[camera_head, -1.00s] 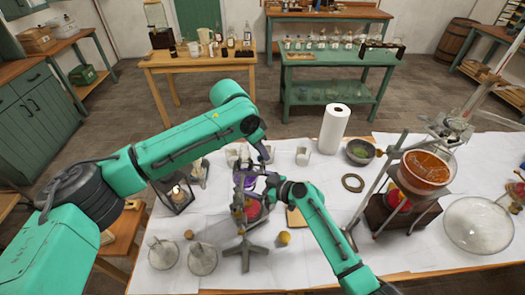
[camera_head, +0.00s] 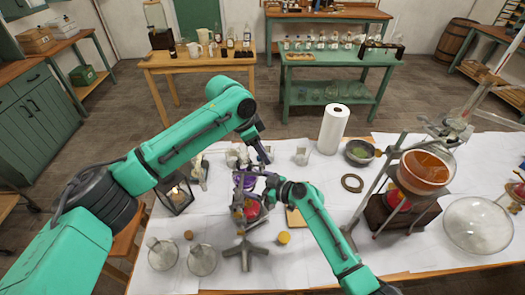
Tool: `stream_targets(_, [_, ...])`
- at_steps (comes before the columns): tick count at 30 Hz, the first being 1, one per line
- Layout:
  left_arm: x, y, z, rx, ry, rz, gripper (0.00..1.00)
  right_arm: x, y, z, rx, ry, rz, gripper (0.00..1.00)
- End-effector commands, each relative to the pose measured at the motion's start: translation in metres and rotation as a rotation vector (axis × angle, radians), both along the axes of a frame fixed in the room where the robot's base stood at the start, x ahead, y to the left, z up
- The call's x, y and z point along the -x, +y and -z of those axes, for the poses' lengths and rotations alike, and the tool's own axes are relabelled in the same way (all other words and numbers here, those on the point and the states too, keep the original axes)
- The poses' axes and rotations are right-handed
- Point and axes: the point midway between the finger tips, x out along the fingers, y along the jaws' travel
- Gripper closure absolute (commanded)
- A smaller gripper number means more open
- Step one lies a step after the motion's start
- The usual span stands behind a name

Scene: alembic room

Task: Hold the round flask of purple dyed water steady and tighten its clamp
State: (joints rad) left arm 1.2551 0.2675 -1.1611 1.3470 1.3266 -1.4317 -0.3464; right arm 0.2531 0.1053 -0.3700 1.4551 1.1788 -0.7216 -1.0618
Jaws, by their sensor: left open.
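The round flask of purple dyed water (camera_head: 245,181) is held upright on a metal stand whose tripod base (camera_head: 244,251) rests on the white-covered table. A red object (camera_head: 251,209) shows just below the flask. My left gripper (camera_head: 264,157) is open, above and right of the flask, apart from it as far as I can see. My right gripper (camera_head: 270,183) reaches in from the lower right to the right side of the flask and stand, at the clamp's height. Its fingers are small and overlap the clamp, so I cannot tell if they are shut. The clamp's screw is not distinct.
Two clear flasks (camera_head: 202,260) stand left of the tripod, and a lantern (camera_head: 176,198) stands further back. A yellow piece (camera_head: 283,238) lies to the right.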

Motion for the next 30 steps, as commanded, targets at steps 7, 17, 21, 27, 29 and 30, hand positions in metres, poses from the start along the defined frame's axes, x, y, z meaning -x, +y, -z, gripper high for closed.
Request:
stream_targets(7, [0.002, 0.013, -0.033, 0.001, -0.003, -0.001, 0.55, -0.002, 0.001, -0.005, -0.007, -0.008, 0.001, 0.0])
stream_targets(17, [0.01, 0.041, -0.105, 0.001, -0.002, -0.001, 0.55, -0.002, 0.001, -0.005, -0.007, -0.008, 0.001, 0.0])
stream_targets(21, [0.011, 0.043, -0.111, -0.001, 0.0, 0.0, 0.55, -0.002, 0.001, -0.005, -0.008, -0.008, 0.001, 0.0])
stream_targets(27, [0.011, 0.043, -0.111, -0.001, 0.0, 0.0, 0.55, -0.002, 0.001, -0.005, -0.008, -0.008, 0.001, 0.0])
stream_targets(29, [0.011, 0.043, -0.111, -0.001, 0.0, 0.0, 0.55, -0.002, 0.001, -0.005, -0.008, -0.008, 0.001, 0.0])
stream_targets(30, [0.011, 0.043, -0.111, -0.001, 0.0, 0.0, 0.55, -0.002, 0.001, -0.005, -0.008, -0.008, 0.001, 0.0])
